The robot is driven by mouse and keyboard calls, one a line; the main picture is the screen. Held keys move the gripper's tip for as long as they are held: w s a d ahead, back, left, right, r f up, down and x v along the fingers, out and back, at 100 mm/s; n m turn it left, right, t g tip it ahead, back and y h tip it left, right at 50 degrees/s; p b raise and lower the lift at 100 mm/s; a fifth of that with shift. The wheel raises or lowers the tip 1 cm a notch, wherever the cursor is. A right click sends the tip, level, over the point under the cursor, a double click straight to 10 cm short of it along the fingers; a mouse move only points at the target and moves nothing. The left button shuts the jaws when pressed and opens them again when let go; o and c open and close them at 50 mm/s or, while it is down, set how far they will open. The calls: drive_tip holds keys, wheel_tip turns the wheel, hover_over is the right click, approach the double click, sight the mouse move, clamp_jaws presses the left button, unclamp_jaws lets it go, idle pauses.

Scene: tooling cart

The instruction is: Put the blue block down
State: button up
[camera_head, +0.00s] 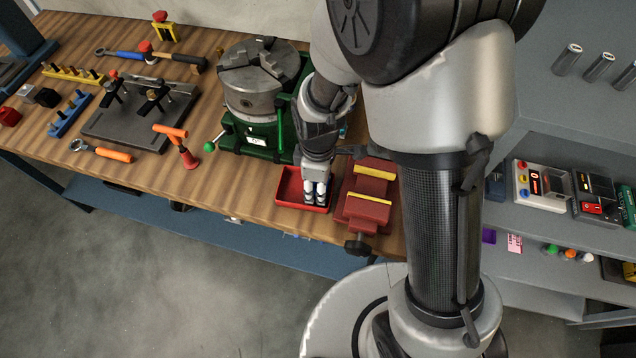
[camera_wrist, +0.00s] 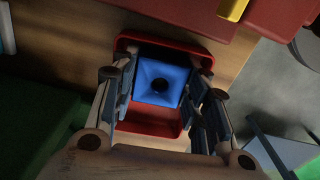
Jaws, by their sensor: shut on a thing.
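The blue block (camera_wrist: 152,84) has a square top with a dark round hole. It sits between the fingers of my gripper (camera_wrist: 163,97) in the wrist view, and the gripper is shut on it. A shallow red tray (camera_wrist: 150,129) lies right under the block. I cannot tell whether the block touches the tray floor. In the head view my gripper (camera_head: 315,193) points down within the outline of the red tray (camera_head: 287,186) near the table's front edge. The block is hidden there by the fingers.
A red vise (camera_head: 367,211) with yellow jaw strips stands close to the right of the tray. A green base with a grey chuck (camera_head: 262,80) stands behind it. Bare wood lies left of the tray.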

drive_tip(key=o, duration=1)
drive_tip(key=shift+c, duration=0.2)
wheel_tip(320, 180, up, 12)
drive_tip(key=p, duration=0.4)
drive_tip(key=shift+r, duration=0.25)
drive_tip(key=s+d+r+m+t, duration=0.2)
drive_tip(key=s+d+r+m, duration=0.3)
drive_tip(key=s+r+m, duration=0.1)
drive_tip(key=s+d+r+m+t, duration=0.2)
drive_tip(key=s+d+r+m, duration=0.4)
drive_tip(key=r+m, duration=0.3)
wheel_tip(320, 180, up, 2)
drive_tip(key=shift+s+r+t, duration=0.1)
drive_tip(key=shift+s+t, duration=0.2)
drive_tip(key=shift+s, duration=0.5)
